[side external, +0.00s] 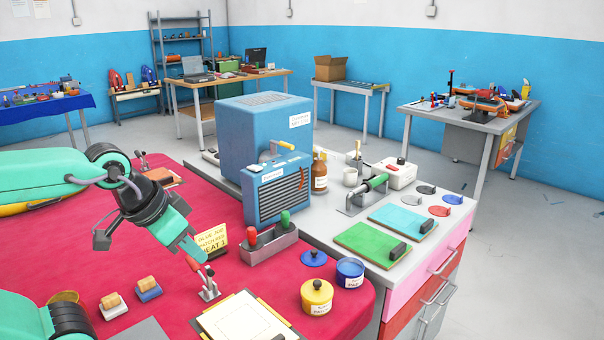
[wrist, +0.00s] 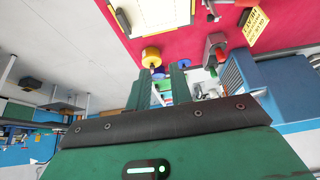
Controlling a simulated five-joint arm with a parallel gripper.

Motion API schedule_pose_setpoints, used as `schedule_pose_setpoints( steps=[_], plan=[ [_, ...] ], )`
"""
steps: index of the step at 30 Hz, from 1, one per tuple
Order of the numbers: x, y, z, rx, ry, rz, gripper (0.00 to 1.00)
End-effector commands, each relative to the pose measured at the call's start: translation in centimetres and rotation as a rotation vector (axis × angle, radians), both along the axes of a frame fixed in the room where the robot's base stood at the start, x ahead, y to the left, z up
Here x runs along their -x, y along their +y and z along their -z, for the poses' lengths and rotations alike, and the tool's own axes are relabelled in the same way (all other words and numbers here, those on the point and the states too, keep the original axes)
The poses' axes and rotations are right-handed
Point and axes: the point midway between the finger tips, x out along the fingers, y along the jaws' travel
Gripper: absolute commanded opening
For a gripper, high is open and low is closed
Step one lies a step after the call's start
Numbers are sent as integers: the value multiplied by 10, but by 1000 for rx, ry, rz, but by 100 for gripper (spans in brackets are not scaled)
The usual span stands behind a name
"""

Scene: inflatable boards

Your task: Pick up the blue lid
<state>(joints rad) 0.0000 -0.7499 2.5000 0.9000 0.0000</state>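The blue lid (side external: 313,258) lies flat near the right part of the red mat, between the yellow jar (side external: 316,297) and the grey holder with red and green handles (side external: 268,243). The open blue jar (side external: 350,272) stands right of it. In the wrist view the blue lid (wrist: 186,63) shows small beyond the fingertips, partly behind one finger. My gripper (side external: 195,254) is left of the lid in the side view, apart from it, pointing down to the right. In the wrist view my gripper (wrist: 162,68) has a gap between its fingers and holds nothing.
A red-handled toggle clamp (side external: 208,284) and a yellow sign (side external: 211,240) stand near my fingertips. The blue heater (side external: 277,190) and larger blue box (side external: 262,135) rise behind. A clipboard (side external: 240,322) lies in front. Green and teal boards (side external: 371,244) lie at the right.

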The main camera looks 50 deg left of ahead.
Motion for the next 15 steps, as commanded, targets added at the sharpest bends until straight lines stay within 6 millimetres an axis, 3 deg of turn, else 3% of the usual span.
schedule_pose_setpoints(
  steps=[1, 8, 15],
  plan=[
    [0, 0, 0, 0, 0, 0, 31],
    [0, 0, 0, 0, 0, 0, 77],
    [0, 0, 0, 0, 0, 0, 80]
  ],
)
